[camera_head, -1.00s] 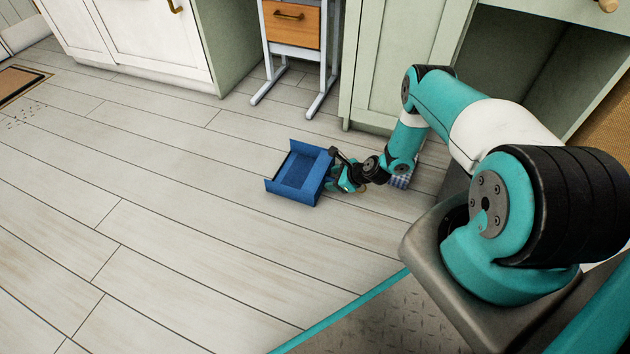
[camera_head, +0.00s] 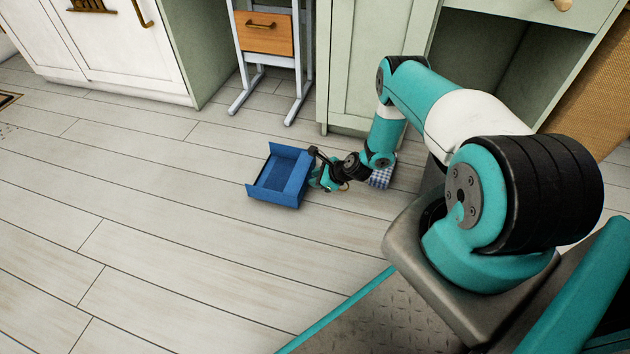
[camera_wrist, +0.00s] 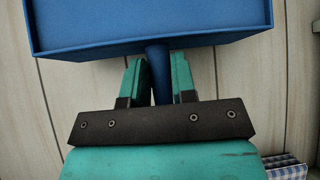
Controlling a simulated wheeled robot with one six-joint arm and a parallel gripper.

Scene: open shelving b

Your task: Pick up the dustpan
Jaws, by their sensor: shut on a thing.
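The blue dustpan (camera_head: 281,175) is at the end of my arm, over the plank floor, with its open tray facing up and to the left. It also shows across the top of the wrist view (camera_wrist: 150,22), where its handle (camera_wrist: 158,72) runs down between my fingers. My gripper (camera_wrist: 159,75) is shut on this handle. In the head view my gripper (camera_head: 318,172) is at the right side of the pan, partly hidden by my wrist. I cannot tell whether the pan touches the floor.
A blue-and-white checkered thing (camera_head: 381,177) lies on the floor just behind my wrist; it also shows at the wrist view's lower right (camera_wrist: 287,168). A metal-legged stand with an orange drawer (camera_head: 265,34) and a green cabinet (camera_head: 366,75) stand behind.

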